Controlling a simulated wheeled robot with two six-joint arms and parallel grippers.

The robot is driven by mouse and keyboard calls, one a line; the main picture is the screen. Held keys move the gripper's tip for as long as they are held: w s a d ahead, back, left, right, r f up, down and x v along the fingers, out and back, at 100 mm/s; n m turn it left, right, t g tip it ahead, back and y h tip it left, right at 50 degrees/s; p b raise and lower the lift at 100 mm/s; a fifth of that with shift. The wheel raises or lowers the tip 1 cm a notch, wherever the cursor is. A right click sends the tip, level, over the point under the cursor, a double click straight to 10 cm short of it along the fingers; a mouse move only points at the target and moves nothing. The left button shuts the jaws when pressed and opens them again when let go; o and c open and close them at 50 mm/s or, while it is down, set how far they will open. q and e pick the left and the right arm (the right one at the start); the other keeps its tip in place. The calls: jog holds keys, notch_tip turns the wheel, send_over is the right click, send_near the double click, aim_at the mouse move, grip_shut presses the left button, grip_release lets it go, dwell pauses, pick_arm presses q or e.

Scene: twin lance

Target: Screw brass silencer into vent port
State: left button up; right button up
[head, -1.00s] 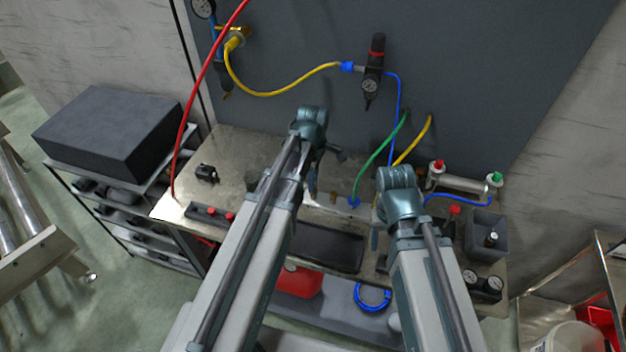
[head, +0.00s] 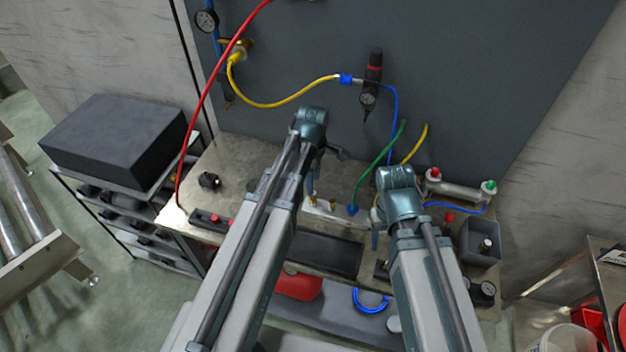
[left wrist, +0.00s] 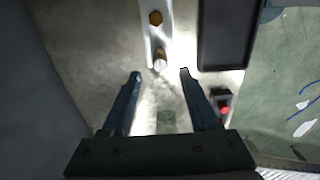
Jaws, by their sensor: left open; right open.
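A pale metal block (left wrist: 147,40) lies on the bench. It carries a brass hex fitting (left wrist: 155,18) and, at its near end, a short brass-and-pale cylindrical piece (left wrist: 160,61). I cannot tell which is the silencer or which is the vent port. In the head view a small brass piece (head: 332,204) shows on this block, partly behind my left arm. My left gripper (head: 325,172) is open above the bench; in the left wrist view its fingers (left wrist: 160,73) stand either side of the cylindrical piece, nothing visibly held. My right gripper (head: 378,232) is open, its fingers mostly hidden.
A dark tray (head: 330,252) lies at the bench's front. A grey bin (head: 478,247) stands at the right, near a cylinder with red and green fittings (head: 458,189). The bench's left part is fairly clear.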

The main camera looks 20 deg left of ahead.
pick_arm(q)
notch_tip(320, 180, up, 10)
jog(key=p, duration=0.8)
jog(key=shift+p, duration=0.4)
pick_arm(e)
notch_tip(320, 180, up, 10)
pick_arm(q)
jog(key=shift+f, duration=0.1)
jog(key=shift+c, duration=0.4)
pick_arm(e)
jog(key=shift+f, duration=0.1)
pick_arm(q)
jog(key=shift+f, duration=0.1)
pick_arm(e)
jog(key=shift+f, duration=0.1)
pick_arm(q)
jog(key=b, duration=0.6)
send_near(313, 198)
jog(key=shift+w+a+r, duration=0.15)
jog(key=shift+w+r, duration=0.35)
pick_arm(e)
notch_tip(313, 198, down, 6)
jog(key=shift+r, duration=0.15)
pick_arm(q)
jog(key=shift+f, duration=0.15)
notch_tip(313, 198, down, 9)
jog(key=b, duration=0.9)
pick_arm(e)
notch_tip(313, 198, down, 9)
